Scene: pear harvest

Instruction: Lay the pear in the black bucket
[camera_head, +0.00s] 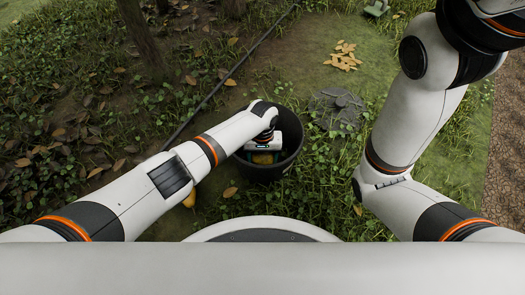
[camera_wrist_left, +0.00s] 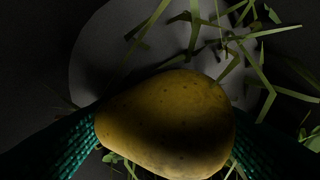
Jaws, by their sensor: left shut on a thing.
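The black bucket (camera_head: 290,157) stands on the grass in front of me, in the middle of the head view. My left arm reaches into it, and the left gripper (camera_head: 264,158) is down inside the bucket's opening. The left gripper is shut on the yellow pear (camera_wrist_left: 167,124), which fills the lower middle of the left wrist view between the two green-ribbed fingers. Whether the pear touches the bucket's bottom I cannot tell. My right gripper is out of the picture.
A dark hose or cable (camera_head: 228,77) crosses the grass behind the bucket. A flat grey stone-like cover (camera_head: 336,107) lies right of the bucket. Tree trunks (camera_head: 140,32) stand at the back left.

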